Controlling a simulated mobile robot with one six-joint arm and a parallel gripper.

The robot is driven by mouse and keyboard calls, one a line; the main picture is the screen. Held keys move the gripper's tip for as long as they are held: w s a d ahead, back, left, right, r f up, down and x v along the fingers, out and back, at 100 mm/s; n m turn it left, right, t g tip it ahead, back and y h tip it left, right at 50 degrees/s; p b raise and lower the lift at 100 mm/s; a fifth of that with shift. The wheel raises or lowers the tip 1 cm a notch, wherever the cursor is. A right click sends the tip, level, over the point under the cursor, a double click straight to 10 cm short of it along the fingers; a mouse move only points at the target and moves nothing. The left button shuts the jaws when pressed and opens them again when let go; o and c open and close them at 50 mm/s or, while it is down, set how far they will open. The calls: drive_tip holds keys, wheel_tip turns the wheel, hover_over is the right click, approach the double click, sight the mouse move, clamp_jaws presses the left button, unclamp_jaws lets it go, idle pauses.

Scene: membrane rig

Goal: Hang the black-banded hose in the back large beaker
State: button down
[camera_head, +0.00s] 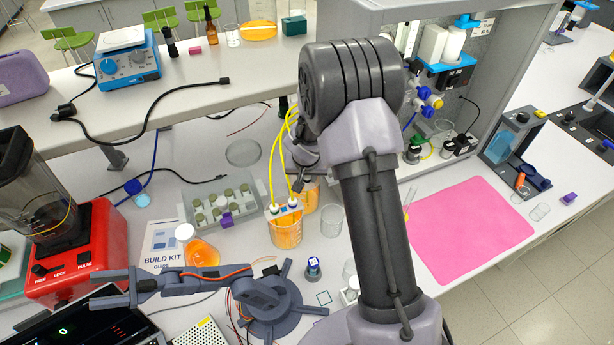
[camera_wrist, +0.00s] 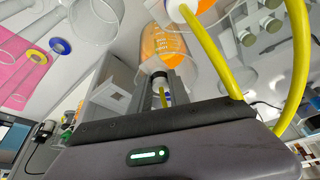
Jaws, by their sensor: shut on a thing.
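My gripper (camera_wrist: 164,98) is shut on the black-banded hose (camera_wrist: 162,97). The back large beaker (camera_head: 312,193) holds orange liquid and is partly hidden by my arm. In the wrist view, the orange-filled beaker (camera_wrist: 165,45) lies just beyond the fingertips. I cannot tell whether the hose end is inside its rim. The front beaker (camera_head: 287,236) also holds orange liquid. Two yellow hoses (camera_head: 272,165) rise from white fittings (camera_head: 283,209) at its top and arch toward my gripper.
An empty glass beaker (camera_head: 331,221) stands right of the orange beakers. A grey vial rack (camera_head: 212,209) and a flask of orange liquid (camera_head: 201,251) are to the left. A grey arm-like device (camera_head: 262,300) stands in front.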

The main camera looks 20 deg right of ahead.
drive_tip(key=c, duration=1.1)
unclamp_jaws()
drive_tip(key=shift+c, duration=0.2)
drive_tip(key=p+v, duration=0.2)
drive_tip(key=v, duration=1.5)
